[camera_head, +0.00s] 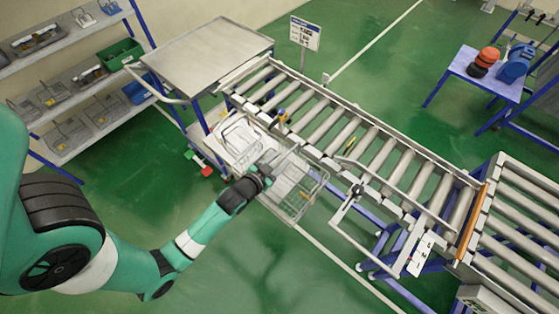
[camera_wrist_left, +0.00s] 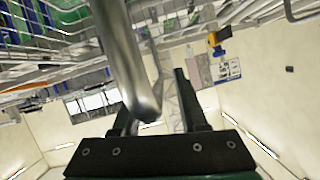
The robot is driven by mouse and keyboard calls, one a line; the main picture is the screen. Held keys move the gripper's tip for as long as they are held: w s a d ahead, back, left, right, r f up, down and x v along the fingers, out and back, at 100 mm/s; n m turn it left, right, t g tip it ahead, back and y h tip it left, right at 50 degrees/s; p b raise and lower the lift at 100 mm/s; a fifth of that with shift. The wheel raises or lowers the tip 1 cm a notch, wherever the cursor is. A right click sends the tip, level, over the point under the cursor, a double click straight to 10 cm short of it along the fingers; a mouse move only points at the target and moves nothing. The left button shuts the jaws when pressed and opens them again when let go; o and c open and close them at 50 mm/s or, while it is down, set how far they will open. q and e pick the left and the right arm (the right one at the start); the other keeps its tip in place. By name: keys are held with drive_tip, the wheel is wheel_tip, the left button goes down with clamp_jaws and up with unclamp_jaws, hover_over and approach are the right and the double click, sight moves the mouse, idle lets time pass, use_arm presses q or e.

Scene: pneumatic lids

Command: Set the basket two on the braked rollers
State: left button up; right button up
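A wire basket (camera_head: 292,206) with pale contents is beside the near side of the roller conveyor, over the floor, with no support visible under it. I cannot read any number on it. My left gripper (camera_head: 265,171) is at the middle of the basket. In the left wrist view, a thick metal handle bar (camera_wrist_left: 122,55) comes down to my left gripper (camera_wrist_left: 158,105) and partly covers one finger; the exact contact is hidden. The long rollers (camera_head: 350,135) look empty of baskets. Which rollers are braked cannot be told. My right gripper is not in view.
A rail (camera_head: 385,185) and bent metal bracket (camera_head: 350,215) edge the near side of the conveyor. An orange strip (camera_head: 473,222) separates it from a second roller section (camera_head: 520,235). A metal-topped cart (camera_head: 210,55) stands at the far end. Shelves (camera_head: 75,75) are at left.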

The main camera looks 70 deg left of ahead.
use_arm(q)
drive_tip(key=shift+r, duration=0.2)
drive_tip(key=v, duration=1.2)
drive_tip(key=shift+w, duration=0.1)
